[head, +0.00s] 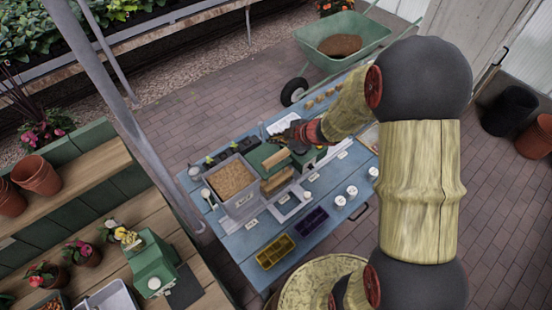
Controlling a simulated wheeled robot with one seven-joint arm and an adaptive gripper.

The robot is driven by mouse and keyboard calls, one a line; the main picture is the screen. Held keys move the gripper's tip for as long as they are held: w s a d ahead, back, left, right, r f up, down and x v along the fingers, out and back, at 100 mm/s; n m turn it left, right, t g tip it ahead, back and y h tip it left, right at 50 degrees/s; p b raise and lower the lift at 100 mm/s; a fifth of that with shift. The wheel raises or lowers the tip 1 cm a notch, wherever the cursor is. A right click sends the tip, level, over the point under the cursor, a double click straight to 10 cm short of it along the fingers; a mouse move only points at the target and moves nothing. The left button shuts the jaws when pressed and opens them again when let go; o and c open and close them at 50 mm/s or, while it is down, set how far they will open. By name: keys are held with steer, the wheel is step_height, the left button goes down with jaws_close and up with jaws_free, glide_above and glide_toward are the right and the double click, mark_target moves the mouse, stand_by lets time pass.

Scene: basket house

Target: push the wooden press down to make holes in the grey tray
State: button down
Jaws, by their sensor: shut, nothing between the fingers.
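My arm reaches in from the right to the blue table. My gripper (284,139), dark with red parts, is small in the head view; it looks shut and holds nothing that I can see. It is close above or beside a green-and-wood device. The wooden press (277,180) appears to be the light wooden block of this device, just below my gripper in the picture. I cannot tell whether they touch. A pale grey tray (291,204) seems to lie in front of the press. Whether holes are in it is too small to see.
The blue table (240,243) also bears a clear bin of brown soil (231,178), a yellow tray (275,251), a dark purple tray (311,221) and several white pots (351,190). A green wheelbarrow (345,38) stands behind. A slanted metal post (120,105) rises at left.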

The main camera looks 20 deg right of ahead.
steer(key=b, duration=0.6)
glide_above(275, 159)
step_height(275, 159, down, 6)
steer(key=shift+d+f, duration=0.1)
steer(key=shift+f, duration=0.05)
steer(key=shift+w+f+b, duration=0.1)
steer(key=shift+f+b, duration=0.2)
steer(key=shift+f, duration=0.3)
steer(key=shift+f, duration=0.1)
stand_by(0.4)
steer(key=shift+f, duration=0.3)
steer(key=shift+f+b, duration=1.4)
steer(key=shift+f, duration=0.5)
stand_by(1.8)
steer(key=shift+r, duration=0.1)
steer(key=shift+r+p, duration=2.2)
steer(key=shift+p, duration=0.2)
